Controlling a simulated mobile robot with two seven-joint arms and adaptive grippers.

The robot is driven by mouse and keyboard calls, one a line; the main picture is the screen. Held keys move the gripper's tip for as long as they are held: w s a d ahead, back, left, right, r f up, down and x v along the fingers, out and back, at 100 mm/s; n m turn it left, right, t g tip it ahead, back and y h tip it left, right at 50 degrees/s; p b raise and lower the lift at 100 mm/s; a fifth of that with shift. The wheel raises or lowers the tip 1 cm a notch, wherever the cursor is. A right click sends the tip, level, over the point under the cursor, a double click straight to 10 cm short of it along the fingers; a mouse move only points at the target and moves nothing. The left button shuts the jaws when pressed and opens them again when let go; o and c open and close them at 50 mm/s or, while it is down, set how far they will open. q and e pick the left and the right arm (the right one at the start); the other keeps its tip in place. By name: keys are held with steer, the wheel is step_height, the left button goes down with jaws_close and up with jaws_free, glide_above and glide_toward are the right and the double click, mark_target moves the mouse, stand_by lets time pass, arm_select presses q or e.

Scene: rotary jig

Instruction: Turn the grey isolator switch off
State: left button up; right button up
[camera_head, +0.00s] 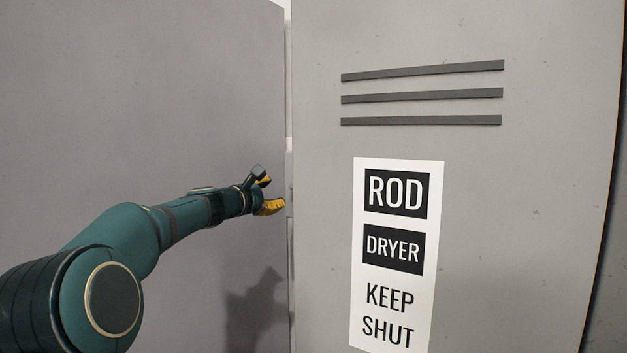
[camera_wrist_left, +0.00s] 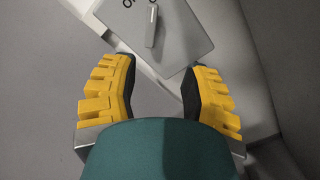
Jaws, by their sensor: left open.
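The grey isolator switch (camera_wrist_left: 182,38) shows in the left wrist view as a flat grey box near the top, tilted in the picture. A slim, lighter grey lever (camera_wrist_left: 151,26) stands on its face, with part of a dark letter marking beside it, cut by the frame edge. My left gripper (camera_wrist_left: 158,75) is open and empty, its yellow-and-black fingers apart below the lever in that view. In the head view, my left gripper (camera_head: 268,194) is by the gap between two grey panels. I cannot make out the switch or lever there. My right gripper is not in view.
A grey cabinet (camera_head: 470,210) with dark slats and a white "ROD DRYER KEEP SHUT" label (camera_head: 397,255) stands right of the gripper. A large grey panel (camera_head: 140,90) is on the left, with my arm's shadow on it. The gap between them is narrow.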

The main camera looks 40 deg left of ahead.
arm_select(q)
steer(key=w+p, duration=0.2)
steer(key=w, duration=0.2)
steer(key=w+a+r+p, duration=0.1)
steer(key=w+p, duration=0.1)
steer(key=w, duration=0.2)
steer(key=w+p, duration=0.2)
steer(key=w, duration=0.3)
steer(key=shift+a+r+p, duration=0.25)
steer(key=shift+a+p, duration=0.05)
steer(key=shift+a, duration=0.05)
steer(key=shift+s, duration=0.1)
jaws_close()
